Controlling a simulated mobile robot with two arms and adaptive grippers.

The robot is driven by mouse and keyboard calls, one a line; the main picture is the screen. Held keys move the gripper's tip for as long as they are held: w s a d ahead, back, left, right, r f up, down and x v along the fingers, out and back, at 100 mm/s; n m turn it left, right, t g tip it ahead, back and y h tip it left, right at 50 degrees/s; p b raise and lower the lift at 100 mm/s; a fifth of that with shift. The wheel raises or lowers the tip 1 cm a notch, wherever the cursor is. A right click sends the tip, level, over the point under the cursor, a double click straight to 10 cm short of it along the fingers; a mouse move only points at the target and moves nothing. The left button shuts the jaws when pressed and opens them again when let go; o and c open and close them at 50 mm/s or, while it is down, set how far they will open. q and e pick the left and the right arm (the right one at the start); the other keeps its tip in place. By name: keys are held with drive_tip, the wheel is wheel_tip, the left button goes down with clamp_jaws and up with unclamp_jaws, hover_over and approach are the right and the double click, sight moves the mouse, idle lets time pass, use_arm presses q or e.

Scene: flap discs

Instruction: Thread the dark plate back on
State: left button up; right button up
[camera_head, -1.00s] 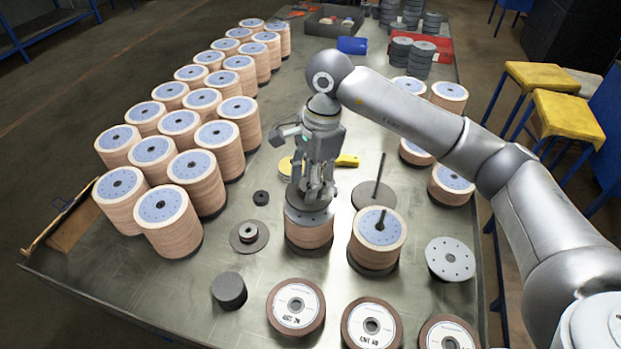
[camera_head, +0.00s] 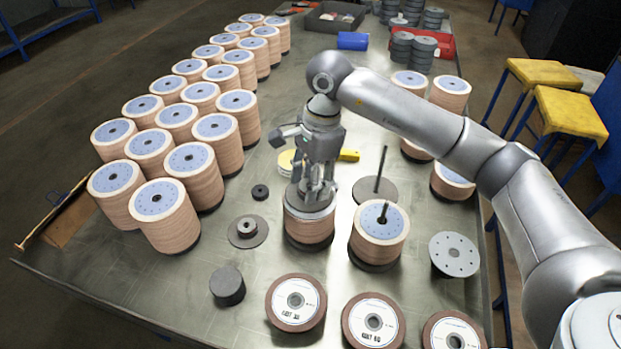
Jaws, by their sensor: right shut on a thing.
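My right gripper (camera_head: 318,197) points down at the top of a tan flap-disc stack (camera_head: 309,229) near the table's middle. It is shut on the dark grey plate (camera_head: 296,208), which lies flat at the top of this stack. The fingers hide the plate's middle and any post there, so I cannot tell whether the plate is around a post. Just right, another stack (camera_head: 380,234) with a blue-grey top has a dark post (camera_head: 383,212) standing up through it. Behind it, a bare round base (camera_head: 368,190) carries a tall thin post (camera_head: 382,166). My left gripper is not in view.
Rows of tan stacks (camera_head: 165,215) fill the table's left side. A grey perforated disc (camera_head: 454,254) lies at the right. Labelled discs (camera_head: 296,301) line the front. A dark cylinder (camera_head: 228,285) and a small flanged part (camera_head: 247,232) stand left of my gripper, with bare tabletop between.

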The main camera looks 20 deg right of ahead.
drive_tip(key=shift+f, duration=0.1)
drive_tip(key=o, duration=1.4)
wheel_tip(320, 180, up, 12)
drive_tip(key=d, duration=0.1)
drive_tip(key=shift+w+d, duration=0.2)
drive_tip(key=shift+d, duration=0.15)
drive_tip(key=shift+f, duration=0.1)
